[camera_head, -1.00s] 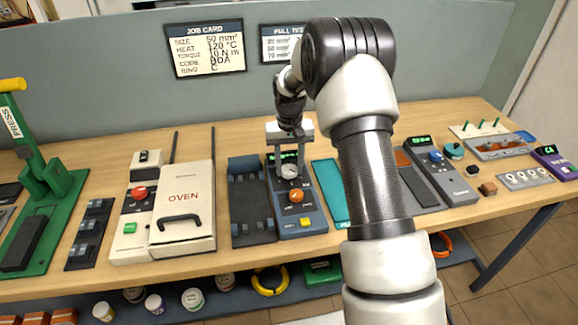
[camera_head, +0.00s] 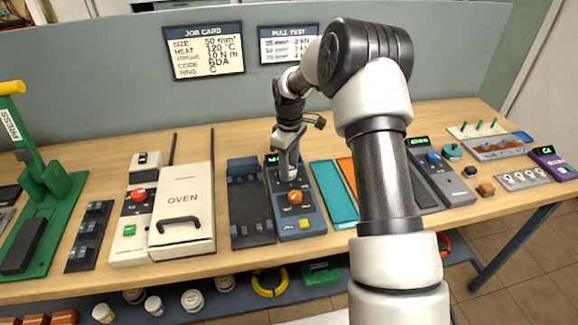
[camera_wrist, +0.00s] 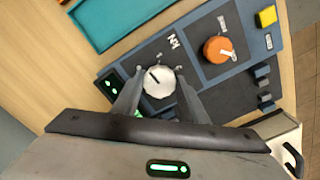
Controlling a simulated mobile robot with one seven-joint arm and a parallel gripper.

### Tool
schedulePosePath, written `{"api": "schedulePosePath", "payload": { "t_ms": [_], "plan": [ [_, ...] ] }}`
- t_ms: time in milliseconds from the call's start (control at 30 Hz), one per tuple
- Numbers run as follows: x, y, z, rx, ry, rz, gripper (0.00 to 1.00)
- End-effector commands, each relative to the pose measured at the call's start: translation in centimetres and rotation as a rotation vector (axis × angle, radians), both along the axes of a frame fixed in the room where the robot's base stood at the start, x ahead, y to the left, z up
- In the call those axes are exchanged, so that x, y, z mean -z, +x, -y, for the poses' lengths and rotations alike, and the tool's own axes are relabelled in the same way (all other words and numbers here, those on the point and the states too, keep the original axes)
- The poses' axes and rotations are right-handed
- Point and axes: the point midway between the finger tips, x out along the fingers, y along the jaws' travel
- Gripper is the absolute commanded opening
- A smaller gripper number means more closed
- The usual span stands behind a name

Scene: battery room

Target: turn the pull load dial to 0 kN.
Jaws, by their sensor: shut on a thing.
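The pull load dial (camera_wrist: 158,82) is a pale round knob with a dark pointer line, beside a "kN" mark on the blue-grey tester (camera_head: 302,222). My gripper (camera_wrist: 160,84) is shut on the dial, one finger on each side of it. In the head view my gripper (camera_head: 289,172) points down at the tester and hides the dial. The tester's green display (camera_wrist: 115,88) is partly behind a finger, and its number cannot be read. The tester also carries an orange knob (camera_wrist: 217,49) and a yellow button (camera_wrist: 266,16).
A dark cradle (camera_head: 250,220) lies left of the tester, then a white oven (camera_head: 182,205). A teal tray (camera_head: 335,195) lies to its right. A job card (camera_head: 205,50) and a pull test card (camera_head: 288,44) hang on the panel behind.

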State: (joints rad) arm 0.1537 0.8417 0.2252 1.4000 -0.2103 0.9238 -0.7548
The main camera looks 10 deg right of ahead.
Motion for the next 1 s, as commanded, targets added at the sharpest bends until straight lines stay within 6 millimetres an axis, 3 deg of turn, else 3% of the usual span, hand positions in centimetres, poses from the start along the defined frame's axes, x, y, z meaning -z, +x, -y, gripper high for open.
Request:
{"api": "schedulePosePath", "payload": {
  "t_ms": [500,1000],
  "plan": [
    [-0.13,0.20,0.13,-0.363,0.000,0.002,0.17],
    [-0.08,0.26,0.07,-0.446,0.000,0.002,0.17]
  ]
}}
